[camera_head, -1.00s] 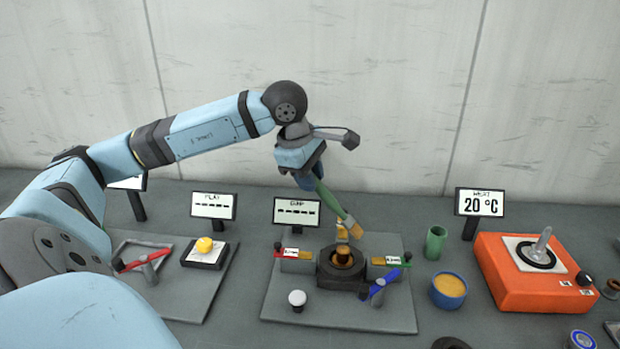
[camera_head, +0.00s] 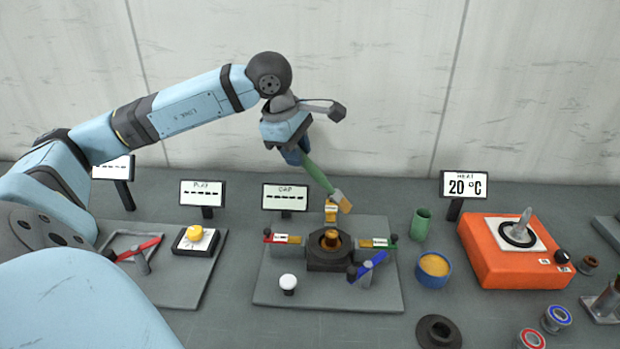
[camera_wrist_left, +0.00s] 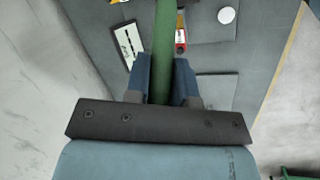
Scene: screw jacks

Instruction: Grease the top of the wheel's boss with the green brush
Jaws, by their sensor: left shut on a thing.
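The green brush (camera_head: 317,174) is held by my left gripper (camera_head: 298,154). It slants down to the right, with its tan bristle end (camera_head: 342,202) in the air above the back of the middle fixture. In the left wrist view the jaws (camera_wrist_left: 162,82) are closed around its green handle (camera_wrist_left: 164,45); the bristles are out of that view. A black round part with a raised centre (camera_head: 438,331), apparently the wheel with its boss, lies at the front right, away from the brush. My right gripper is not in view.
The middle fixture (camera_head: 330,257) has a brass-coloured centre, side clamps and a blue lever. Right of it are a green cup (camera_head: 420,224), a blue pot (camera_head: 434,270) with yellow-orange contents and an orange heater (camera_head: 514,251). Two bearing-like rings (camera_head: 557,319) lie front right.

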